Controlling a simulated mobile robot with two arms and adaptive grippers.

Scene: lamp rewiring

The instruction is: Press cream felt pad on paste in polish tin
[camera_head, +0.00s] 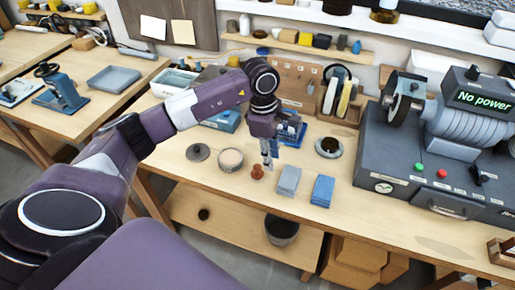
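A round open tin (230,160) with a pale cream surface inside stands on the workbench, left of my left gripper. A dark round lid (198,152) lies flat to the left of the tin. My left gripper (268,163) points down over the bench, beside a small orange-brown knob-like piece (257,173). Its fingers are too small to tell whether they are open or shut, or whether they touch that piece. I cannot make out a separate cream felt pad; the brown piece may be its handle. My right gripper is out of view.
A grey folded cloth (288,181) and a blue one (322,190) lie right of the gripper. A small dark dish (328,147) stands behind them. A large grey machine (440,150) reading "No power" fills the right. The bench's front middle is clear.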

